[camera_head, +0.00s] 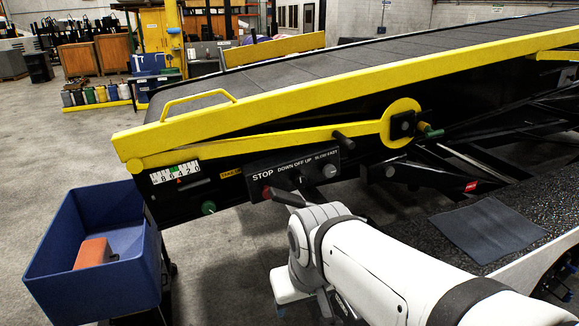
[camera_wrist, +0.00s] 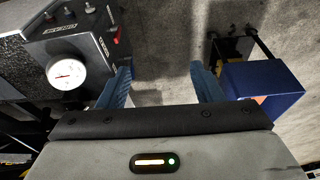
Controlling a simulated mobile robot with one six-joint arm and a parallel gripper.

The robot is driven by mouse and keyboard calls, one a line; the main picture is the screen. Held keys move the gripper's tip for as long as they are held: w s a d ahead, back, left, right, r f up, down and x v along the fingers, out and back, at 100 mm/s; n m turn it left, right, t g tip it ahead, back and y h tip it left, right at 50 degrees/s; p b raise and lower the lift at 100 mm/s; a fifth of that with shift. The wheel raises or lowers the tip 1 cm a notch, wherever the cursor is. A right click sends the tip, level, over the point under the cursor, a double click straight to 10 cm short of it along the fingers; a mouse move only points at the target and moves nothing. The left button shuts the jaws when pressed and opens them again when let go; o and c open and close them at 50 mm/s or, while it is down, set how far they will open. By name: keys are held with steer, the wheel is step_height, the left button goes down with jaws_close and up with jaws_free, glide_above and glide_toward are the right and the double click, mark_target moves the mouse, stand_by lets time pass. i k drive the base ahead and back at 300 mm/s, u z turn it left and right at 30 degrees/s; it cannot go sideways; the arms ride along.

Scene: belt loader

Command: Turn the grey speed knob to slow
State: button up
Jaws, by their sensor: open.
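The grey speed knob (camera_head: 329,171) is the rightmost control on the black control panel (camera_head: 286,172), under the SLOW FAST label. Its pointer is too small to read. A DOWN OFF UP switch (camera_head: 300,181) is left of it, and the red STOP button (camera_head: 266,192) is at the panel's left end. My gripper (camera_wrist: 162,86) is open and empty, with floor between its two blue fingers in the wrist view. It is apart from the knob. In the head view my white arm reaches just below the panel; the fingertips cannot be made out there.
A blue bin (camera_head: 38,263) holding an orange object (camera_head: 94,253) stands left of the panel. The yellow rail (camera_head: 240,107) and lever (camera_head: 270,146) run above it. A white gauge (camera_wrist: 66,73) is close left of my fingers in the wrist view. Open floor lies at left.

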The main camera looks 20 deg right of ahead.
mark_target(329, 170)
steer(key=z, duration=1.6)
steer(key=k, duration=0.95)
steer(key=u, duration=0.95)
steer(key=i, duration=1.35)
steer(key=u, duration=0.05)
